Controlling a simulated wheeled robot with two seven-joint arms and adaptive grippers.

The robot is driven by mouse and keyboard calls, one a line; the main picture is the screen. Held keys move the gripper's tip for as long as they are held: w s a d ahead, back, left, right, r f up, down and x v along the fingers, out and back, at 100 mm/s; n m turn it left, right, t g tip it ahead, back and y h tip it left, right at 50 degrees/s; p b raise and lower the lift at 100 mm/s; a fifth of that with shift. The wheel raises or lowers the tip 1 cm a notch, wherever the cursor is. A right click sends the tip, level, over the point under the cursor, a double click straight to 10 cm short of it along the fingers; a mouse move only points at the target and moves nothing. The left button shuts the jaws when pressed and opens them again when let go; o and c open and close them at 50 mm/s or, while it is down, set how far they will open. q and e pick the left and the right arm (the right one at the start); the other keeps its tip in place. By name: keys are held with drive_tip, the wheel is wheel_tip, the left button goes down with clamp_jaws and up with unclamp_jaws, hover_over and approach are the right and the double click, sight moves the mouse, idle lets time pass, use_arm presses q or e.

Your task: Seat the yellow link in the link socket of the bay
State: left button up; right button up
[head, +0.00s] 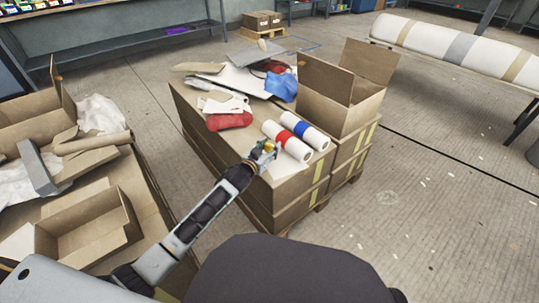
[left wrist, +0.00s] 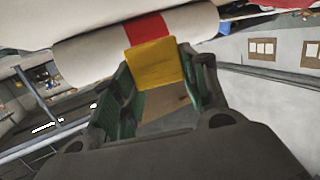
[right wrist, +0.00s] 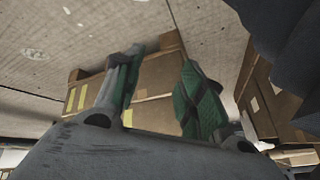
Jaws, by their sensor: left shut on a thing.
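The yellow link shows in the left wrist view as a flat yellow block (left wrist: 155,63) at the fingertips of my left gripper (left wrist: 160,75). The left gripper is shut on it. In the head view, my left gripper (head: 263,152) is over the near edge of the carton stack, beside the white roll with a red band (head: 287,141). My right gripper (right wrist: 163,82) shows only in the right wrist view, its green-padded fingers apart and nothing between them. I cannot make out the bay or its link socket in any view.
A second roll with a blue band (head: 305,131) lies beside the red-banded one. An open carton (head: 340,106) stands behind them, with a red bundle (head: 230,121) and blue cloth (head: 282,87) to the left. Open boxes (head: 90,220) fill the left.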

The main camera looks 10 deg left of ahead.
use_arm(q)
drive_tip(key=shift+f, duration=0.5)
drive_tip(key=shift+f+b, duration=0.55)
drive_tip(key=shift+f, duration=0.75)
use_arm(e)
drive_tip(key=shift+a+f+t+y, duration=0.15)
drive_tip(key=shift+f, duration=0.75)
drive_tip(key=shift+a+f+t+y, duration=0.15)
drive_tip(key=shift+f, duration=0.7)
use_arm(q)
drive_tip(key=shift+f, duration=0.15)
drive_tip(key=o, duration=0.9)
